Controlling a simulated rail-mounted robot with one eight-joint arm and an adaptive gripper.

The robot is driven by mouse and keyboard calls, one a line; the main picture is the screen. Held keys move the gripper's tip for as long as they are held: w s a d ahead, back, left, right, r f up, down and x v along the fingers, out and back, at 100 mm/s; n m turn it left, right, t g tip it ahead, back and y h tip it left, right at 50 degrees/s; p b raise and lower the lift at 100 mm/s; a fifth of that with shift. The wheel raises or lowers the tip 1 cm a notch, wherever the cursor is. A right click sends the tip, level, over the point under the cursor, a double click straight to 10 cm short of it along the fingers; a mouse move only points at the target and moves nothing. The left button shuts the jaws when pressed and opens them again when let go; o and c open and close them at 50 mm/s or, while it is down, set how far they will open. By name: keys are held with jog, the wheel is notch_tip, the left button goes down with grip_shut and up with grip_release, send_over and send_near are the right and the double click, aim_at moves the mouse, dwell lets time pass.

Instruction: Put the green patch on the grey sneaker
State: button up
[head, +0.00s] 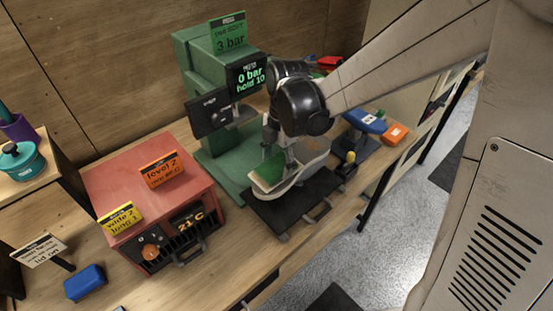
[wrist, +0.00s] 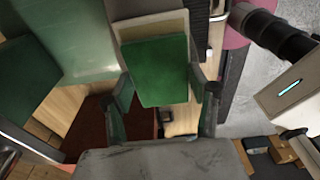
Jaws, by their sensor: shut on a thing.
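The green patch (head: 268,170) is a flat green piece with a cream edge. It is between the fingers of my gripper (head: 277,160), tilted, in front of a pale grey shape that looks like the grey sneaker (head: 313,153). In the wrist view the green patch (wrist: 156,70) fills the space between the two fingers of my gripper (wrist: 164,90), which are shut on it. The sneaker is partly hidden by my gripper and the patch. I cannot tell whether the patch touches it.
A black tray (head: 270,216) lies under the sneaker. A green press (head: 189,58) with screens stands behind. A red oven (head: 110,185) is at the left, with a blue block (head: 84,283) in front. Blue and orange items (head: 395,133) are at the right.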

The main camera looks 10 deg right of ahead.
aim_at(281, 163)
jog(key=o, duration=1.3)
notch_tip(281, 163, up, 12)
jog(key=d+f, duration=0.1)
jog(key=shift+s+d+r+m+t+h, duration=0.2)
jog(key=shift+s+d+r+m+t, duration=0.4)
jog(key=shift+s+d+m+t, duration=2.45)
jog(key=shift+s+d+r+m+g+h, duration=0.35)
jog(key=shift+s+d+m, duration=1.25)
jog(key=shift+m, duration=3.75)
jog(key=shift+s+d+r+m+t+h, duration=0.1)
jog(key=shift+s+d+r+m+t, duration=0.95)
jog(key=shift+s+d+m, duration=2.2)
jog(key=shift+w+a+f+m+t, duration=0.15)
jog(key=shift+w+a+f+m, duration=0.05)
jog(key=shift+w+a+m, duration=0.3)
jog(key=shift+w+a+f+m+t, duration=0.1)
jog(key=shift+w+a+f+m, duration=0.1)
jog(key=shift+w+a+m, duration=0.25)
notch_tip(281, 163, down, 6)
jog(key=b, duration=0.6)
jog(key=shift+s+a+r, duration=0.1)
